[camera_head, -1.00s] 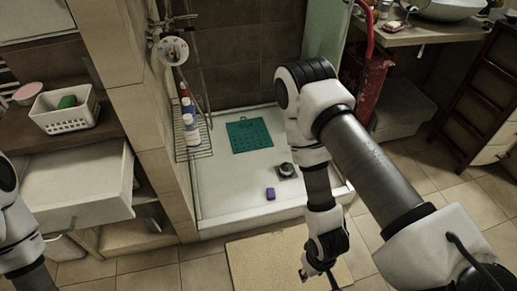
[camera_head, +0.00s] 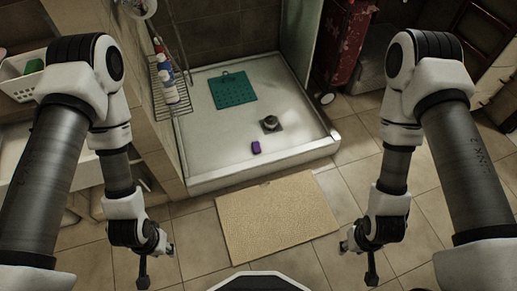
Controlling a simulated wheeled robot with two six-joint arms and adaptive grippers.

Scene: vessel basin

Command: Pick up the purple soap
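The purple soap (camera_head: 256,147) lies on the white floor of the shower basin (camera_head: 215,145), near its front edge. My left gripper (camera_head: 157,263) hangs at the lower left, above the tiled floor and outside the basin. Its fingers are apart with nothing between them. My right gripper (camera_head: 358,263) hangs at the lower right, also outside the basin. Its fingers are apart and empty too. Both grippers are well short of the soap, and nothing covers it.
A teal mat (camera_head: 232,91) and a drain (camera_head: 270,124) are in the basin behind the soap. A wire rack (camera_head: 163,103) with bottles (camera_head: 168,84) stands at the basin's left wall. A beige bath mat (camera_head: 277,215) lies before the raised basin edge. A red cabinet (camera_head: 343,48) stands right.

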